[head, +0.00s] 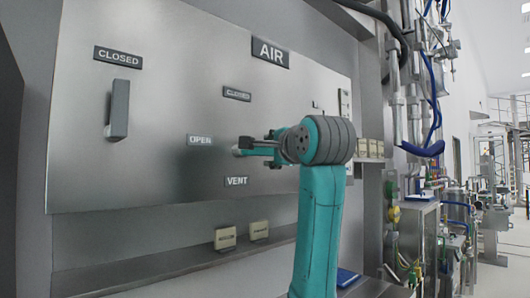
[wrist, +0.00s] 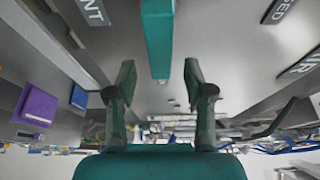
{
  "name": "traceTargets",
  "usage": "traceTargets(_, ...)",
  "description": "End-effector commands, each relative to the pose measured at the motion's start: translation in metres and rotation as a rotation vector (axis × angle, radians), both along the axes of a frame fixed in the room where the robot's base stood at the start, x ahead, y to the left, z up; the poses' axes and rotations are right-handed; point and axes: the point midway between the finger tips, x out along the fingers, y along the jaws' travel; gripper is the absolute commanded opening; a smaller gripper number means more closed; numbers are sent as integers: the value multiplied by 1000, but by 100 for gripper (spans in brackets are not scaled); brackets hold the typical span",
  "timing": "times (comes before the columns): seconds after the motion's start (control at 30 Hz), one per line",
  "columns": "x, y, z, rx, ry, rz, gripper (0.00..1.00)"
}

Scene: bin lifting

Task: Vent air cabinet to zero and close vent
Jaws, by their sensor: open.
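The grey metal AIR panel (head: 160,70) fills much of the head view. The VENT label (head: 237,181) and OPEN label (head: 200,140) are beside my gripper (head: 258,148), with a CLOSED label (head: 237,95) above it. My gripper hides most of the vent handle area. The wrist view shows my fingers (wrist: 158,85) apart, with a teal bar (wrist: 157,40), perhaps the vent handle, between and beyond the tips. I cannot tell whether the fingers touch it. A grey upright handle (head: 118,108) sits under the other CLOSED label (head: 118,57). No pressure reading is legible.
A ledge (head: 160,268) runs below the panel, with two small beige boxes (head: 241,235) above it. Cables and pipes (head: 425,90) stand to the right, beside equipment (head: 415,225). A purple object (wrist: 35,105) shows at left in the wrist view.

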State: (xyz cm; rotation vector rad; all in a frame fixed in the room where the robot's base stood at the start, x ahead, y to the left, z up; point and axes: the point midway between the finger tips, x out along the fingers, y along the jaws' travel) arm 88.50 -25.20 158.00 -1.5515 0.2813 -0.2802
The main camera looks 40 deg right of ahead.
Motion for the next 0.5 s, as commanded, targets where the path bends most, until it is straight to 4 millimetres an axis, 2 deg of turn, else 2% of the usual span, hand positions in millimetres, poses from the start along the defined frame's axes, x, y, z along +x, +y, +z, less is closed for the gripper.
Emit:
traceTargets(0.2, 30, -11, 0, 1, 2, 0, 52)
traceTargets(0.5, 44, -17, 0, -1, -1, -1, 52)
